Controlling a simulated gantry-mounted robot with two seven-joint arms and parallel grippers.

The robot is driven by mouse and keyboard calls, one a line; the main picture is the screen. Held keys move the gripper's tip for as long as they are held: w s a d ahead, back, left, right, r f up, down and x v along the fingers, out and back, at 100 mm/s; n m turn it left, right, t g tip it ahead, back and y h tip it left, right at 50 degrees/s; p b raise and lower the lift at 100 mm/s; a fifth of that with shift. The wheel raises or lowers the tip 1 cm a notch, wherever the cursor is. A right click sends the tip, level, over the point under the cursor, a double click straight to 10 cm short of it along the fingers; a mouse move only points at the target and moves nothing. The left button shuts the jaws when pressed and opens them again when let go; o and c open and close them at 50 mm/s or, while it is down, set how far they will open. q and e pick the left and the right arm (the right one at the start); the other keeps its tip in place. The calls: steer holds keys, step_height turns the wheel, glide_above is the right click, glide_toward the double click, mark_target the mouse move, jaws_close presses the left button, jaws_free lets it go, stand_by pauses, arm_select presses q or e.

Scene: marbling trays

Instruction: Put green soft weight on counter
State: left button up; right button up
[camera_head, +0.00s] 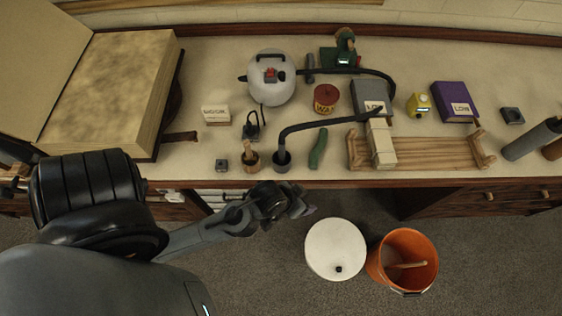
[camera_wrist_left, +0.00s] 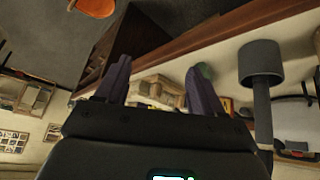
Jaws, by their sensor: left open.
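A green, slightly curved soft weight (camera_head: 318,148) lies on the counter (camera_head: 205,160) near its front edge, between a black hose tool and a wooden rack. My left gripper (camera_head: 303,206) is in front of the counter edge, below the weight in the head view, and apart from it. In the left wrist view its two fingers (camera_wrist_left: 160,82) are spread with nothing between them. My right gripper is in neither view.
The black hose tool (camera_head: 282,160) stands left of the weight, and the wooden rack (camera_head: 435,152) is on its right. A red tin (camera_head: 326,96) stands behind. A white-lidded bucket (camera_head: 335,247) and an orange bucket (camera_head: 415,245) stand on the floor near the gripper.

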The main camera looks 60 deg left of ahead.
arm_select(q)
steer(key=s+r+m+g, duration=0.3)
steer(key=s+r, duration=0.1)
steer(key=s, duration=0.3)
steer(key=shift+a, duration=0.2)
